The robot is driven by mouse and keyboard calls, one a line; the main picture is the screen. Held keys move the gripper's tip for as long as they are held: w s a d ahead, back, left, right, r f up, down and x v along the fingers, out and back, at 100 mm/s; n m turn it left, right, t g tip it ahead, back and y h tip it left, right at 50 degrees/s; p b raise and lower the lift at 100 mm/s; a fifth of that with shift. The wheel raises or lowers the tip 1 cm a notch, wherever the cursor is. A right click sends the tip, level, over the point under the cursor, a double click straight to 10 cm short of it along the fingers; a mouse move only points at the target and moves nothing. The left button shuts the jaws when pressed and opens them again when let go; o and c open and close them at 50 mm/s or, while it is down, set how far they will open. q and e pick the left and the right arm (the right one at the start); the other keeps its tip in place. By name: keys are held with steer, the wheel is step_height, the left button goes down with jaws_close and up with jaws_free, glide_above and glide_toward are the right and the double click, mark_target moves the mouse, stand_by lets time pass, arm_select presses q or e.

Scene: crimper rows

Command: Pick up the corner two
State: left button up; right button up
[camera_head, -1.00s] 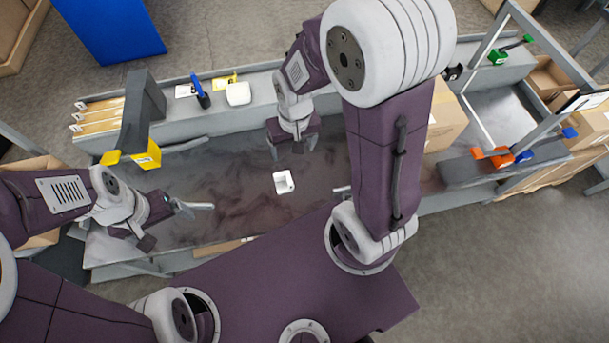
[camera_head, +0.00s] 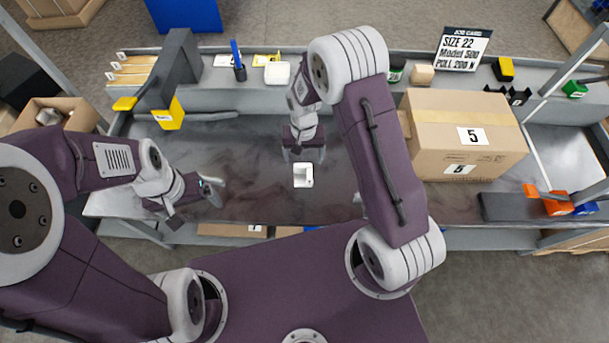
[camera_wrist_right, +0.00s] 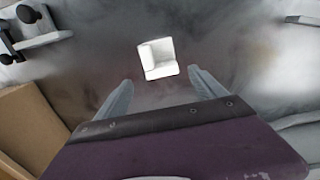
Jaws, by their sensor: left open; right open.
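A small white open-topped piece (camera_head: 303,176), perhaps a corner piece, lies on the dark bench top near the middle. It also shows in the right wrist view (camera_wrist_right: 158,58), just past my fingertips. My right gripper (camera_head: 304,156) is open and empty, just behind the piece in the head view. In the right wrist view my right gripper (camera_wrist_right: 160,80) has its fingers apart, with the piece ahead of the gap. My left gripper (camera_head: 198,204) is open and empty over the left part of the bench. No label reading two shows on the piece.
A grey hand press with yellow ends (camera_head: 172,80) stands at the back left. A cardboard box marked 5 (camera_head: 440,110) stands at right. A job card (camera_head: 463,48) reads size 22. A white dish (camera_head: 277,73) sits on the back ledge. Bench between my grippers is clear.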

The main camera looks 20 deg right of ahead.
mark_target(303, 165)
steer(key=f, duration=0.5)
steer(key=f+b, duration=0.1)
steer(key=f, duration=0.1)
steer(key=shift+w+a+f, duration=0.1)
steer(key=shift+w+f, duration=0.1)
steer(key=shift+w, duration=0.1)
steer(key=c, duration=1.4)
